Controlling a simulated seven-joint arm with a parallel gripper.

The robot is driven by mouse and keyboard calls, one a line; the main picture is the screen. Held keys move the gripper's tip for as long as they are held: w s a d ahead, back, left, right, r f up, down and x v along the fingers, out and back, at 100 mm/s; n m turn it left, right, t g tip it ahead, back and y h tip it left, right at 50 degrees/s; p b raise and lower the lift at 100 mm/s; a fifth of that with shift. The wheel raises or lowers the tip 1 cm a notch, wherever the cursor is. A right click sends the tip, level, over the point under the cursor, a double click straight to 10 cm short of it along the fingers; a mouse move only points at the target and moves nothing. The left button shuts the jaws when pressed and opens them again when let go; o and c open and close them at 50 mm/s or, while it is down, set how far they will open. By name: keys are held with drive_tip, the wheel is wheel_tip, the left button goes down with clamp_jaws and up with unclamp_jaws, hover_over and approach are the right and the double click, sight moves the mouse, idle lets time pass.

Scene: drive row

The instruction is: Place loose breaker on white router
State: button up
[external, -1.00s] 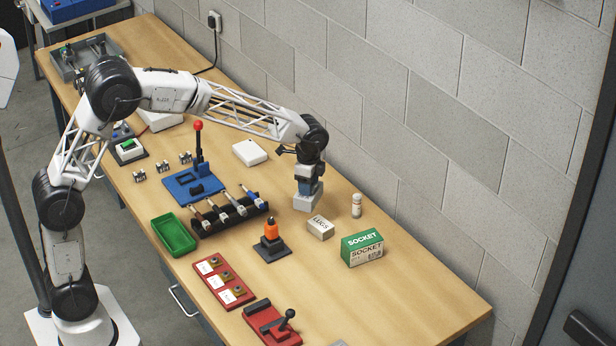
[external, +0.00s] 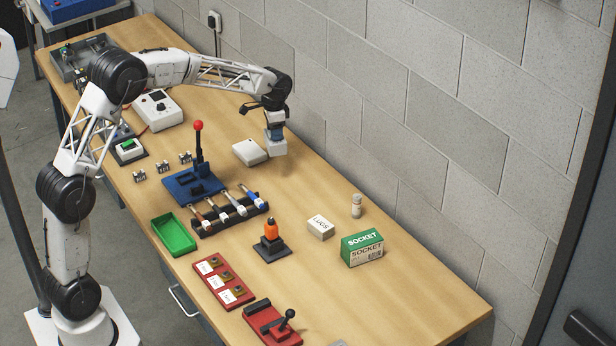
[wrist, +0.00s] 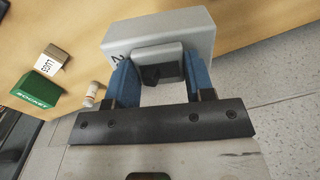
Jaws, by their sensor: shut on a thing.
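The loose breaker (external: 277,149) is a light grey block. The wrist view shows it (wrist: 195,30) with a dark toggle and part of a printed mark. My gripper (external: 274,133) is shut on it; in the wrist view its blue fingers (wrist: 160,82) sit on both sides of the toggle housing. The white router (external: 249,152) is a flat white box on the bench, just left of the breaker in the external view. The breaker's lower part appears beside the router, not on its top. I cannot tell how high the breaker is above the bench.
A concrete block wall runs close behind. A white meter box (external: 158,110) and a blue lever press (external: 195,183) stand left. The LUGS box (external: 320,227), a small white bottle (external: 356,206) and the green SOCKET box (external: 362,248) stand right. Bare bench lies between.

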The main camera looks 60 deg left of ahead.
drive_tip(key=s+a+n, duration=0.1)
drive_tip(key=a+n, duration=0.2)
drive_tip(key=a, duration=1.3)
drive_tip(key=shift+s+r+n, duration=0.2)
drive_tip(key=shift+r+n, duration=0.1)
drive_tip(key=shift+n, duration=0.1)
drive_tip(key=shift+f, duration=0.1)
hover_over(249, 149)
drive_tip(key=shift+d+f, duration=0.15)
drive_tip(key=shift+f, duration=2.25)
drive_tip(key=shift+f, duration=2.5)
drive_tip(key=shift+f, duration=0.15)
drive_tip(key=o, duration=1.1)
